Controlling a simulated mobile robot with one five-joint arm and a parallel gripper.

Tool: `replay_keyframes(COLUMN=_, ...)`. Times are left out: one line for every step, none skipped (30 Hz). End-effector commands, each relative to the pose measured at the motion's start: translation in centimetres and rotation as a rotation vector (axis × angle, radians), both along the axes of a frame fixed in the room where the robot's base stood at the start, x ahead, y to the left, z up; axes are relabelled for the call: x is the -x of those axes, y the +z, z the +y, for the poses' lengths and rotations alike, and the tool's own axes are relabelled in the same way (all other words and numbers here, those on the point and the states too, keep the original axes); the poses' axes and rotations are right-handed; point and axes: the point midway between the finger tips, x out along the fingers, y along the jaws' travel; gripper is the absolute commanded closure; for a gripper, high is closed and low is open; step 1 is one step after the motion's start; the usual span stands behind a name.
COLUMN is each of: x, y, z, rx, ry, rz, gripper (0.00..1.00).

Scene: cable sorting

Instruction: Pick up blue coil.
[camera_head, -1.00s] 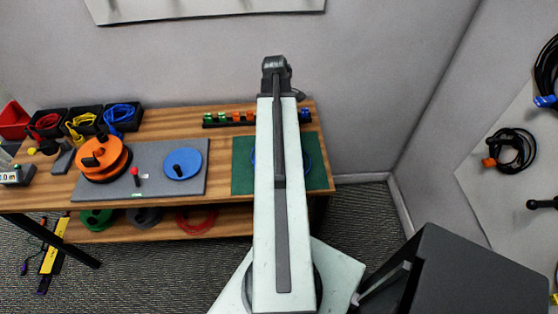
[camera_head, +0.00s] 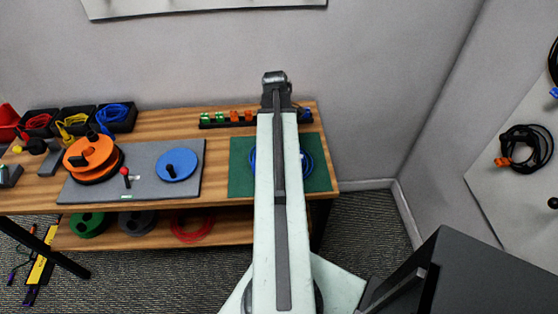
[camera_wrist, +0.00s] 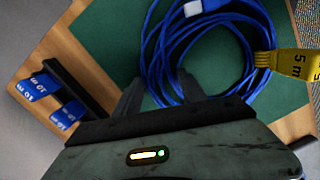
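The blue coil (camera_wrist: 172,45) is a looped blue cable lying on a green mat (camera_wrist: 108,33). It has a yellow tag (camera_wrist: 290,62) reading "5 m" at the right and a pale plug at the top of the wrist view. In the head view my arm hides the coil's middle, and its right edge (camera_head: 307,160) shows beside the arm. In the wrist view my gripper (camera_wrist: 160,80) has its two dark fingers apart, with nothing held between them. The fingertips are over the coil's near-left edge; whether they touch it I cannot tell.
A dark rack with blue labelled blocks (camera_wrist: 62,108) stands left of the mat in the wrist view. The grey mat (camera_head: 140,187) holds an orange spool (camera_head: 92,155) and a blue disc (camera_head: 176,165). Black bins stand at the table's back left. A dark box (camera_head: 470,270) stands at the right.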

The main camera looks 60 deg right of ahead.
Motion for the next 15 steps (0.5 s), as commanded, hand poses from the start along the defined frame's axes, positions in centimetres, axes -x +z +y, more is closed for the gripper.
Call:
replay_keyframes(x=-0.01, y=0.06, z=0.00, rx=0.000, ry=0.000, rz=0.000, gripper=0.63)
replay_keyframes(x=-0.01, y=0.06, z=0.00, rx=0.000, ry=0.000, rz=0.000, gripper=0.71)
replay_keyframes(x=-0.01, y=0.07, z=0.00, rx=0.000, ry=0.000, rz=0.000, gripper=0.82)
replay_keyframes(x=-0.01, y=0.07, z=0.00, rx=0.000, ry=0.000, rz=0.000, gripper=0.91)
replay_keyframes(x=-0.02, y=0.07, z=0.00, rx=0.000, ry=0.000, rz=0.000, gripper=0.99)
replay_keyframes(x=-0.02, y=0.07, z=0.00, rx=0.000, ry=0.000, rz=0.000, gripper=1.00)
replay_keyframes(x=-0.02, y=0.07, z=0.00, rx=0.000, ry=0.000, rz=0.000, gripper=1.00)
replay_keyframes(x=-0.02, y=0.07, z=0.00, rx=0.000, ry=0.000, rz=0.000, gripper=1.00)
replay_keyframes(x=-0.02, y=0.07, z=-0.01, rx=0.000, ry=0.000, rz=0.000, gripper=1.00)
replay_keyframes(x=-0.02, y=0.07, z=-0.01, rx=0.000, ry=0.000, rz=0.000, gripper=1.00)
replay_keyframes(x=-0.03, y=0.07, z=0.00, rx=0.000, ry=0.000, rz=0.000, gripper=1.00)
replay_keyframes(x=-0.02, y=0.06, z=-0.01, rx=0.000, ry=0.000, rz=0.000, gripper=1.00)
replay_keyframes(x=-0.02, y=0.06, z=-0.01, rx=0.000, ry=0.000, rz=0.000, gripper=1.00)
replay_keyframes(x=-0.03, y=0.06, z=0.00, rx=0.000, ry=0.000, rz=0.000, gripper=1.00)
replay_keyframes(x=-0.03, y=0.06, z=0.00, rx=0.000, ry=0.000, rz=0.000, gripper=1.00)
